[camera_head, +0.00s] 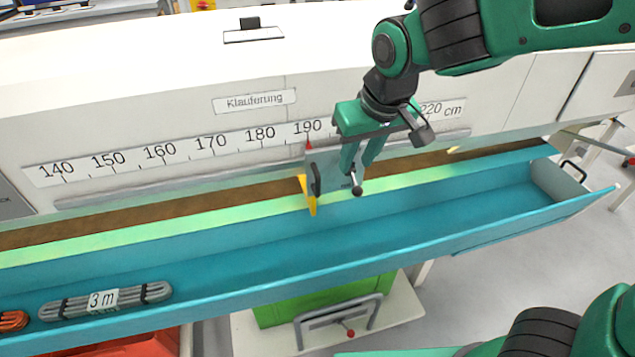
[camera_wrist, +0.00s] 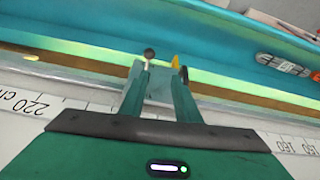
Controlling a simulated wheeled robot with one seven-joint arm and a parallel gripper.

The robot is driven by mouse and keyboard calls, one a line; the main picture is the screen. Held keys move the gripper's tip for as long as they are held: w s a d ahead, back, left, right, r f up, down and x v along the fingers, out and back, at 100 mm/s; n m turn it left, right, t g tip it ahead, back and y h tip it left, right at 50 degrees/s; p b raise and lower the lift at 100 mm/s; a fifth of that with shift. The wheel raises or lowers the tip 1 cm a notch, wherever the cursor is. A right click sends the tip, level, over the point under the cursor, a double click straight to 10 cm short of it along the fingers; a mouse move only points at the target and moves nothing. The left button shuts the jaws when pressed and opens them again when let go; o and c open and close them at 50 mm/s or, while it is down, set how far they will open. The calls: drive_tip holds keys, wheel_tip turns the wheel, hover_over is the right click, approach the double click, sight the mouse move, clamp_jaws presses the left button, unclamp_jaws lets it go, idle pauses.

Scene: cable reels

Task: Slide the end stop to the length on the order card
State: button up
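The end stop (camera_head: 330,172) is a grey plate with a yellow edge, a black handle and a dark ball knob. It stands across the trough, and its red pointer (camera_head: 309,144) is at about the 190 mark on the scale (camera_head: 210,143). My gripper (camera_head: 359,168) is over the plate's right part, close to the ball knob. In the wrist view, the fingers of my gripper (camera_wrist: 160,82) are apart with the grey plate (camera_wrist: 160,85) showing between them. The knob (camera_wrist: 149,53) shows by the left fingertip. I see no readable order card.
A blue trough (camera_head: 240,255) runs along the front. A grey cable coil labelled 3 m (camera_head: 105,299) and an orange coil (camera_head: 14,320) lie at its left. A sign (camera_head: 254,101) is on the white housing.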

drive_tip(key=n, duration=0.1)
hover_over(318, 194)
drive_tip(key=s+d, duration=0.2)
drive_tip(key=s, duration=0.1)
drive_tip(key=shift+y, duration=0.3)
drive_tip(key=x, duration=1)
drive_tip(key=shift+w+a+f, duration=0.2)
drive_tip(key=shift+w+f, duration=0.05)
drive_tip(key=shift+w, duration=0.1)
clamp_jaws()
